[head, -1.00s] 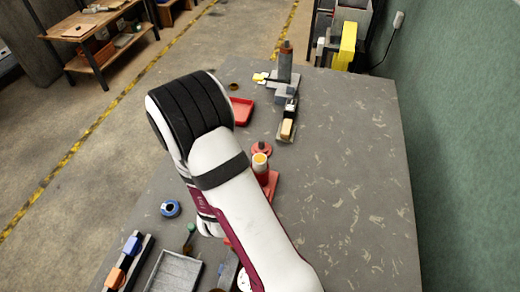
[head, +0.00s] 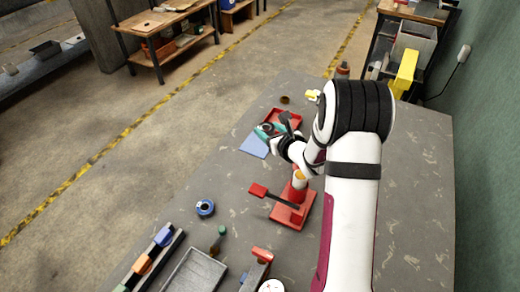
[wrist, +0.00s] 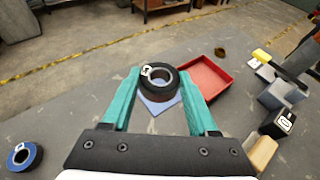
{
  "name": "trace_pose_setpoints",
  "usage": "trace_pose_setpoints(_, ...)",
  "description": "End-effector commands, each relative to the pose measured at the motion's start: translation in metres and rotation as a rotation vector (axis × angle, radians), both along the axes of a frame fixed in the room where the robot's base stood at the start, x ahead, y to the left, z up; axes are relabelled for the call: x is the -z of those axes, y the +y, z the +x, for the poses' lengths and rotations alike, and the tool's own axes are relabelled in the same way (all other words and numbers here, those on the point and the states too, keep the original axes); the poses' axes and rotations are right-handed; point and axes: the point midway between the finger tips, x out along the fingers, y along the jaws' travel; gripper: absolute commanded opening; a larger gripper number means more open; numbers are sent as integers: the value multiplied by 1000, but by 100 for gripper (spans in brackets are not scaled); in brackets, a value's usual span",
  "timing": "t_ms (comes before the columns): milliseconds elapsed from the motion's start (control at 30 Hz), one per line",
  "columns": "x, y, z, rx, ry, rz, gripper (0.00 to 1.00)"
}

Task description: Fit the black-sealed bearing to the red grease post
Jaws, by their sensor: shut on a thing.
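My gripper (wrist: 160,88) has teal fingers and is shut on the black-sealed bearing (wrist: 158,78), a thick black ring with a pale bore and a small white label. In the head view the gripper (head: 266,130) holds the bearing (head: 266,127) above the table, near the blue pad and the red tray. A red stand (head: 287,216), which looks like the red grease post, has a flat base, an upright with a pale orange top and a side lever with a red end. It stands nearer the camera than my gripper; my arm partly covers its upright. It is not in the wrist view.
A blue flat pad (head: 253,147) lies below the bearing. A red tray (head: 297,116) is just beyond it. A blue-sealed ring (head: 205,208) lies at the left edge of the table. A grey tray (head: 195,272) is at the front. The table's right side is clear.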

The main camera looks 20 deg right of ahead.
Motion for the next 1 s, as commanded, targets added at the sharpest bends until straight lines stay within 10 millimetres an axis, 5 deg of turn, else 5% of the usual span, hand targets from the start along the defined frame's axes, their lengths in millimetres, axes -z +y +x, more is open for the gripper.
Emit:
trace_pose_setpoints(200,18,-83,-33,-216,0,1,0)
trace_pose_setpoints(333,28,-107,-53,-273,1,2,0)
trace_pose_setpoints(1000,80,-112,-60,-293,0,0,0)
